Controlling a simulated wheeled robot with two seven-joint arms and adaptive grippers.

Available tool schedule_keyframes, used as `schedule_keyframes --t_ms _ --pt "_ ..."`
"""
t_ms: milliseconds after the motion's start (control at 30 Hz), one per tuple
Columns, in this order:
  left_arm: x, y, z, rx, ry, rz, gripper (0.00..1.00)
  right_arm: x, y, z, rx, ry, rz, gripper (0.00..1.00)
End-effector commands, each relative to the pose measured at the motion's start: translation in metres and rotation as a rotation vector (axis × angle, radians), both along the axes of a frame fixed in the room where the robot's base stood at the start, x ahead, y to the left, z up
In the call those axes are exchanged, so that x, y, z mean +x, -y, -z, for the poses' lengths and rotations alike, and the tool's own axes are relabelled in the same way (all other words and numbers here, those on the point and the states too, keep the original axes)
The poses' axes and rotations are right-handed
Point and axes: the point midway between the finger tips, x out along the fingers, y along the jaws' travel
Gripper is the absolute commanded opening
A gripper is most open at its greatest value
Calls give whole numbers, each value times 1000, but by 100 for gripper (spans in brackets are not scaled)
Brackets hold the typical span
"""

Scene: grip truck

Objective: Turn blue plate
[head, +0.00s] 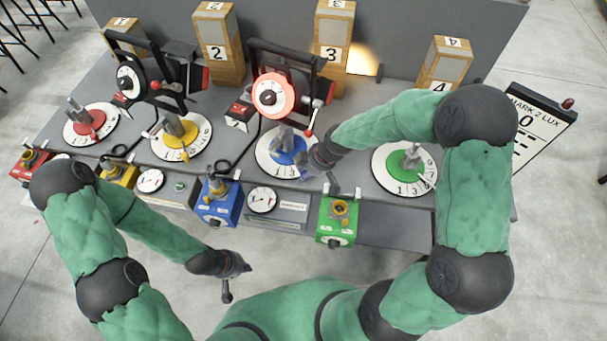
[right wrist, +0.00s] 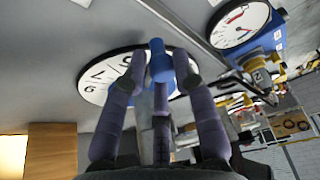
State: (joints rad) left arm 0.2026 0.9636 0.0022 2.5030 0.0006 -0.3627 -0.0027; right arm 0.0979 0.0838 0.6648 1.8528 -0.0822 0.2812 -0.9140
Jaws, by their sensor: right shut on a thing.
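The blue plate (head: 266,153) is a white numbered dial with a blue centre and a grey upright piece, on the grey bench right of the middle. My right gripper (head: 309,168) is at the dial's right edge and partly covers it. In the right wrist view, my right gripper's purple fingers (right wrist: 152,72) close around a small blue knob (right wrist: 161,62) at the edge of the white dial (right wrist: 96,88). My left gripper (head: 237,268) hangs in front of the bench, away from the dials; its fingers are too small to read.
Red (head: 79,135), yellow (head: 163,149) and green (head: 382,170) dials share the bench. Wooden blocks numbered 1 to 4 stand behind. Two black-framed lamps (head: 262,55) stand behind the dials. A blue box (head: 217,211) and green box (head: 336,226) line the front edge.

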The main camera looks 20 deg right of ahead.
Motion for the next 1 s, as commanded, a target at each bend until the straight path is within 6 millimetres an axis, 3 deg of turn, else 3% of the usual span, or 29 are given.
schedule_keyframes --t_ms 233,267,333,733,1000 --pt "0 0 0 0 -1 0 0 1 1 -1 1 2 4 0" --pt "0 0 0 0 -1 0 0 1 0 -1 1 2 4 31" --pt "0 0 0 0 -1 0 0 1 0 -1 1 2 4 48" --pt "0 0 0 0 -1 0 0 0 2 -4 0 1 3 48" --pt "0 0 0 0 -1 0 0 -10 14 -43 -1 5 3 48"
